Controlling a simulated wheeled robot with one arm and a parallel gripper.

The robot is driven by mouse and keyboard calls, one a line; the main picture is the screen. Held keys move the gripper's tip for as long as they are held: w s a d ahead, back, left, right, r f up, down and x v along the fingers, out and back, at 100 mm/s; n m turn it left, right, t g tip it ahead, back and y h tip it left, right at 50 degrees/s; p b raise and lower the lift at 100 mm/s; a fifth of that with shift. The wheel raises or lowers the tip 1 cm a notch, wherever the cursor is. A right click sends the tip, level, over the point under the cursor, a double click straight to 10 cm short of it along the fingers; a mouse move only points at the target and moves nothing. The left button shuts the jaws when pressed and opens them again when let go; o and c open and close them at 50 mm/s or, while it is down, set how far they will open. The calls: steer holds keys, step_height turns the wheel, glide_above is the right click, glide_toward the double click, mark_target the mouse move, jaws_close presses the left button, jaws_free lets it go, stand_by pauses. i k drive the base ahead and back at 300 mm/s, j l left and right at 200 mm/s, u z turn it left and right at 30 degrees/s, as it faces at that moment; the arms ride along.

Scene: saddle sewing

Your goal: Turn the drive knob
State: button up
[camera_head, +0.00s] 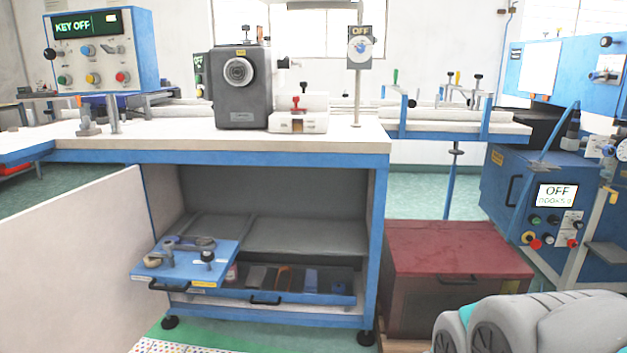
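No knob in view is legibly marked as the drive knob, so I cannot tell which one it is. The grey machine (240,98) on the bench has a round dial (238,72) on its front. The blue control box (103,52) at upper left reads "KEY OFF" and carries several coloured knobs, with a black knob (50,54) on its left side. The blue cabinet (520,195) at right has a screen (557,196) reading "OFF" and several small knobs (536,219) below it. My gripper is not in view; grey rounded links of my arm show at bottom right.
The white-topped bench (340,142) spans the middle. Below it, a blue tray (190,262) sticks out beside an open drawer (262,297). A white panel (75,265) stands at left. A dark red chest (455,250) sits on the floor between bench and cabinet. An "OFF" sign (359,47) stands on a post.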

mark_target(206, 256)
steer(key=u, duration=1.25)
